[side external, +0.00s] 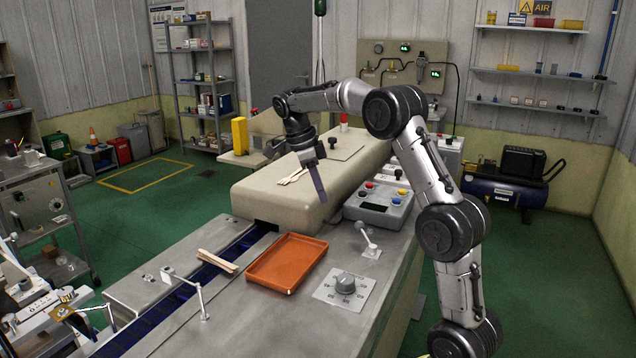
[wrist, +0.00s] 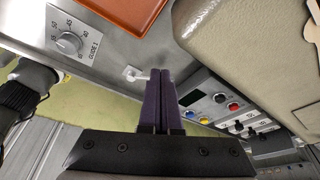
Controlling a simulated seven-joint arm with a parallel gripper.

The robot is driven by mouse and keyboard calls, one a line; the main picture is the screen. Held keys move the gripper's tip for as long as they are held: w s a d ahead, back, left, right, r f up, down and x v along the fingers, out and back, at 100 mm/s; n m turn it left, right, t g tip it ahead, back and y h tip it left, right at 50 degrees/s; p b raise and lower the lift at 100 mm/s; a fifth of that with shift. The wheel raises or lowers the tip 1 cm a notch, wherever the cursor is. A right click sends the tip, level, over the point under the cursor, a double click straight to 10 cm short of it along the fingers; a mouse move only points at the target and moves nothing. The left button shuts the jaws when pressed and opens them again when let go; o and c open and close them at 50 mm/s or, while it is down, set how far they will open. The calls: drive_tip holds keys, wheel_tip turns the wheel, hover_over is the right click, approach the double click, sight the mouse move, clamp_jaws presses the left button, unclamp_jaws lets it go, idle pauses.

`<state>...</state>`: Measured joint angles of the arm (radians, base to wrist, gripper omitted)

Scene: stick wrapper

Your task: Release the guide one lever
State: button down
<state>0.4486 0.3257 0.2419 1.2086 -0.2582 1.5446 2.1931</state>
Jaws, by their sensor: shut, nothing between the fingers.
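A small silver lever (side external: 369,240) with a rounded end stands on the grey machine top, behind the dial plate. In the wrist view its pale base (wrist: 131,73) shows just left of my fingertips, and the rest is partly hidden behind them. The dial (side external: 345,284) on its plate is marked GUIDE 1 in the wrist view (wrist: 69,43).
An orange tray (side external: 262,284) lies between the channel and the dial. A beige cover (side external: 275,208) carries several wooden sticks (side external: 294,176). A button box (side external: 379,206) stands right of the cover. Another stick bundle (side external: 217,261) lies over the channel. The space above the small lever looks clear.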

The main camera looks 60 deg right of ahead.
drive_tip(key=shift+v, duration=1.3)
drive_tip(key=s+a+r+n+t, duration=0.2)
drive_tip(key=s+a+r+n, duration=0.25)
drive_tip(key=a, duration=0.25)
drive_tip(key=s+a+r+n+t, duration=0.25)
drive_tip(key=s+a+r, duration=0.25)
drive_tip(key=a, duration=0.3)
drive_tip(key=s+a+f+n+t+y, duration=0.1)
drive_tip(key=s+a+f+n, duration=0.3)
drive_tip(key=n, duration=0.7)
drive_tip(key=s+a+f+n+t, duration=0.3)
drive_tip(key=s+f+n, duration=0.4)
drive_tip(key=n, duration=0.5)
drive_tip(key=shift+s+a+f+y, duration=0.25)
drive_tip(key=shift+a+f+y, duration=0.15)
drive_tip(key=shift+a+f, duration=0.3)
drive_tip(key=shift+r, duration=0.1)
